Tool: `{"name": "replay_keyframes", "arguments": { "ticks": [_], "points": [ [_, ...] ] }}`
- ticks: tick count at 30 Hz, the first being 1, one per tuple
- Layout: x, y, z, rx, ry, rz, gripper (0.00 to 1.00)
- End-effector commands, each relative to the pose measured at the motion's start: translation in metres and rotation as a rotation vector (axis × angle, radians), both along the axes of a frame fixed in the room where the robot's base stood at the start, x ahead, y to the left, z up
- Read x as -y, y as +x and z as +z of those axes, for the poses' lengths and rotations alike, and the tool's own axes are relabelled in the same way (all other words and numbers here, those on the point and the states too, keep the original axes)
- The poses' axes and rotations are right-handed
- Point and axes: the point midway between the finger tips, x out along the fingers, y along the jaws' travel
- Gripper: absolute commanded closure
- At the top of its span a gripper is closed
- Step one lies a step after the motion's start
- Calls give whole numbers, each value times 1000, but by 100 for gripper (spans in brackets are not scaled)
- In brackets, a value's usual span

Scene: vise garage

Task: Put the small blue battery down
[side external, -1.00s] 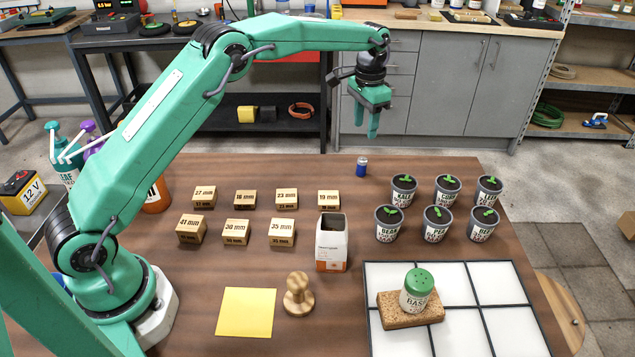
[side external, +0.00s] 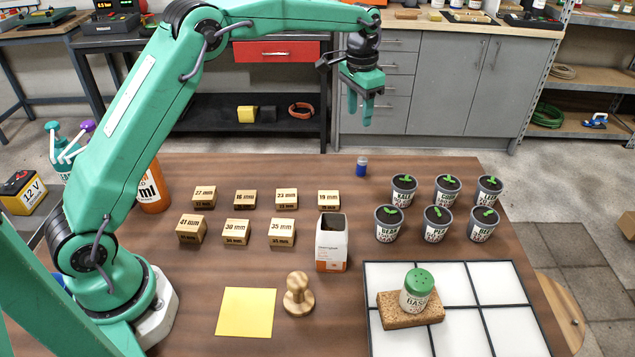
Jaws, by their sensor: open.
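The small blue battery (side external: 361,167) stands upright on the brown table near its far edge, with a silver top. It is left of the seedling pots and behind the white box. My gripper (side external: 359,116) is open and empty. It hangs above the battery in the picture, fingers pointing down, clear of it. The exact height and depth gap cannot be told from this one view.
Wooden size blocks (side external: 237,231) sit in two rows left of an open white box (side external: 331,243). Seedling pots (side external: 436,223) stand at the right. A wooden knob (side external: 298,294), yellow sheet (side external: 246,312) and green-capped shaker (side external: 417,290) on a cork block are in front.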

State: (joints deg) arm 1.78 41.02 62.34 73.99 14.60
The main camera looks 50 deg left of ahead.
Motion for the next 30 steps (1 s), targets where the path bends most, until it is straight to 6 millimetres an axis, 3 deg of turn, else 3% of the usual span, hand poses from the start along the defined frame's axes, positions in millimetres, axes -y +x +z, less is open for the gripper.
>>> {"name": "replay_keyframes", "arguments": {
  "ticks": [6,15,24,30],
  "points": [
    [-4,-37,46,59,-4,36,55],
    [-8,-97,92,135,-12,86,55],
    [-12,-166,118,212,-23,133,55],
    [-14,-213,124,263,-32,166,55]
  ]
}}
